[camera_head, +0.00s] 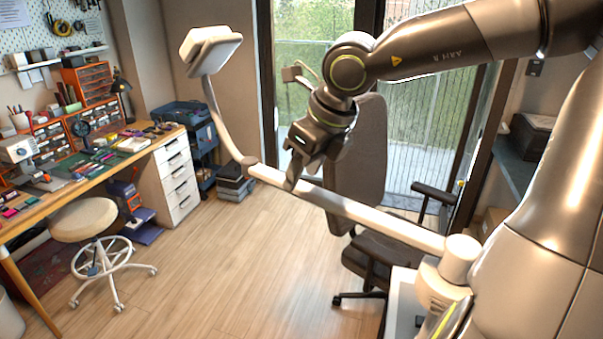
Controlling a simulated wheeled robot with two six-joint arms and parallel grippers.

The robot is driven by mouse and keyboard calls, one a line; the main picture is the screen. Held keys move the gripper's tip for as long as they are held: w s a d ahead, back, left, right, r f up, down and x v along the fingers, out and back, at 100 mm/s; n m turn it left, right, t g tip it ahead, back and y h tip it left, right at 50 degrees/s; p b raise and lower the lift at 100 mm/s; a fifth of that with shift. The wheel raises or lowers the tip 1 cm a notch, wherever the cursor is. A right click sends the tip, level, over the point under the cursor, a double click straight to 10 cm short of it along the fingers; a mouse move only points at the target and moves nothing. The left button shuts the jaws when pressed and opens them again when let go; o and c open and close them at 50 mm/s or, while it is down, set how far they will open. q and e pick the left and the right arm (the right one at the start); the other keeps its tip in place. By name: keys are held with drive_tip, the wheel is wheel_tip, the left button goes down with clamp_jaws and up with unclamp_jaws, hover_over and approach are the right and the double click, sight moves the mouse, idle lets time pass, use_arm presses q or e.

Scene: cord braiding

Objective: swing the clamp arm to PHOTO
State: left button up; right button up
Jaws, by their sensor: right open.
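The clamp arm (350,209) is a long pale bar. It runs from a white round pivot post (455,262) at the lower right up and left to a joint at its far end. From that joint a thin curved neck rises to a pale, boxy padded head (210,48). My right gripper (300,178) is open, pointing down at the bar near its far joint. One finger overlaps the bar in the picture; I cannot tell whether the bar lies between the fingers or touches them. No PHOTO mark is readable. My left gripper is not in view.
A dark office chair (358,150) stands behind the bar and my gripper. A cluttered workbench (100,168) and a white round stool (84,219) are at left. Dark bins (234,182) sit by the glass door. The wooden floor in the middle is clear.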

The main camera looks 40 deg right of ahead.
drive_tip(key=shift+x, duration=0.95)
clamp_jaws()
